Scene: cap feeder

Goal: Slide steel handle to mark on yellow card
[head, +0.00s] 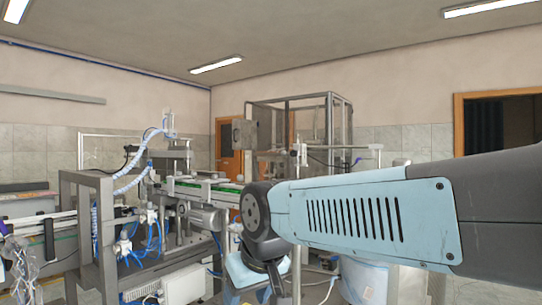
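I cannot make out the steel handle or the yellow card with its mark in the head view. They may be too small or hidden among the machine parts or behind my arm. My light-blue and grey arm reaches in from the right edge and covers the lower right middle of the picture. It bends down at a dark round joint near the centre. My gripper cannot be seen, so I cannot tell how it stands to the handle.
A machine with a metal frame (98,235), blue hoses and a conveyor (205,190) fills the left and middle. A tall framed enclosure (338,125) stands behind it. A doorway with a wooden frame (459,125) is at the right. A lidded white container (365,281) stands below my arm.

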